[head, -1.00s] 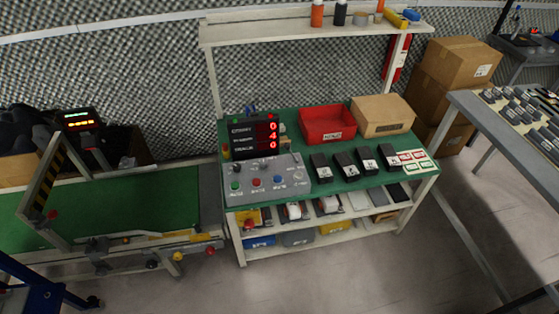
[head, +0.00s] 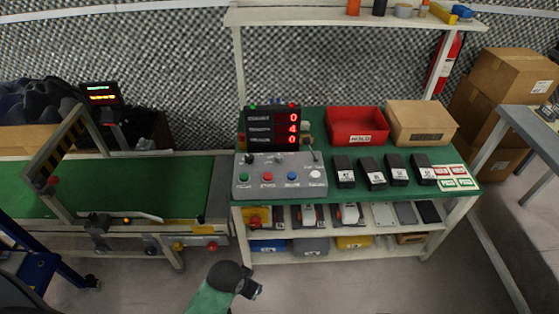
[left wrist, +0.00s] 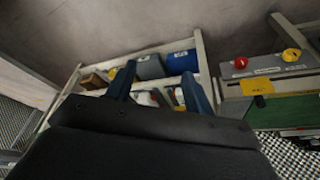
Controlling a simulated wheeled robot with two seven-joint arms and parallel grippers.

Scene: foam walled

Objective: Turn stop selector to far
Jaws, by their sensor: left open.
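The grey control box (head: 280,180) stands on the left of the green-topped workbench (head: 330,195). Its upper row has two small dark knobs, a left one (head: 250,158) and a middle one (head: 279,158), and a thin lever (head: 314,155) at the right. The labels are too small to read, so I cannot tell which control is the stop selector. My left arm shows low in the head view, in front of the bench and apart from the box. In the left wrist view my left gripper (left wrist: 158,70) is open and empty. My right gripper is out of view.
A display (head: 273,128) with red digits stands behind the box. A red bin (head: 356,126), a cardboard box (head: 422,122) and several black blocks sit to its right. A green conveyor (head: 120,185) adjoins the bench on the left. Floor in front is clear.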

